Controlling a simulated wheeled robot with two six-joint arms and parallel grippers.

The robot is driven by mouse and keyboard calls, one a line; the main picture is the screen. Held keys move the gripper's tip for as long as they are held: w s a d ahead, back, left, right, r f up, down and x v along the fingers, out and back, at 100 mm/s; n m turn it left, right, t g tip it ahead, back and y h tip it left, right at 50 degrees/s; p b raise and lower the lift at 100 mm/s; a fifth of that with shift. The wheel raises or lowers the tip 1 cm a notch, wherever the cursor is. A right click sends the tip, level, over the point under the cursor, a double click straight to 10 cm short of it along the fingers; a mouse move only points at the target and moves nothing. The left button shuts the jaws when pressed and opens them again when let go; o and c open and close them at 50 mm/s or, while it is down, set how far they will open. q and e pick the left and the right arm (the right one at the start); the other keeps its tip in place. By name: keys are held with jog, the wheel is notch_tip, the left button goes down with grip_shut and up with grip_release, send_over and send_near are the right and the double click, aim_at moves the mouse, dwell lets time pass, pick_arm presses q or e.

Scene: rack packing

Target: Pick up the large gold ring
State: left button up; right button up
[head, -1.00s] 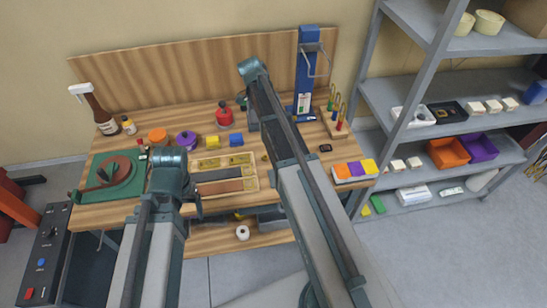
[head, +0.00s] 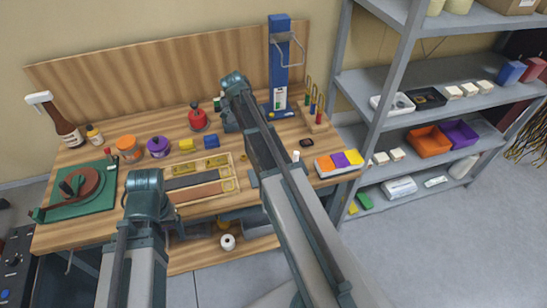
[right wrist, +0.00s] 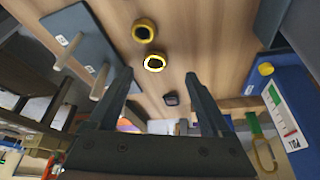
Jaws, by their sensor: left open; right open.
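Two gold rings lie on the wood surface in the right wrist view. One gold ring (right wrist: 144,30) has a dark centre and looks slightly larger. I cannot be sure which is the large one. My right gripper (right wrist: 159,76) is open and empty, its fingers apart and pointing toward the rings. The right arm hides that spot in the head view. My left gripper (head: 172,212) is open, low over the bench's front edge.
A grey board with wooden pegs (right wrist: 90,50) stands close on the left in the right wrist view. A blue stand (head: 280,65) and a rack of gold-looped tools (head: 316,116) are at the bench's back right. A small black object (head: 306,142) lies nearby. Grey shelving (head: 375,105) stands right.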

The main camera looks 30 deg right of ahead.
jog(key=shift+s+b+x, duration=0.15)
jog(key=shift+b+x, duration=1.05)
jog(key=shift+x, duration=0.2)
jog(key=shift+s+b+x, duration=0.2)
jog(key=shift+b+x, duration=1)
jog(key=shift+x, duration=0.2)
jog(key=shift+a+r, duration=0.15)
jog(key=shift+a, duration=0.05)
jog(key=shift+c, duration=0.3)
grip_shut()
notch_tip(320, 180, up, 10)
jog(key=p, duration=1)
